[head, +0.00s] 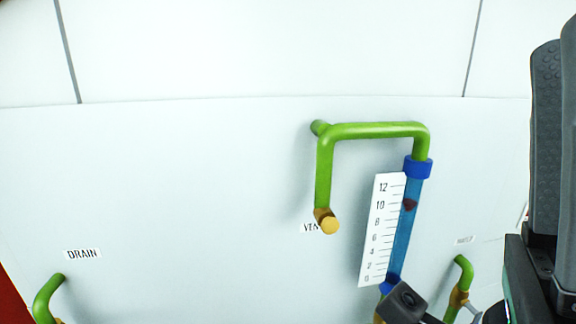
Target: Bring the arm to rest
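My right gripper (558,60) is large and close at the right edge of the head view. Its dark, ridged fingers point up and are cut off by the frame, so how far apart they are is unclear. I see nothing between them. It stands in front of a pale wall panel (180,190). My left gripper is not in view.
A green pipe (375,131) with a yellow end joins a blue sight tube (407,225) beside a white scale (381,230) marked 0 to 12. Other green pipes stick out at lower left (46,292) and lower right (464,270). The panel's middle left is clear.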

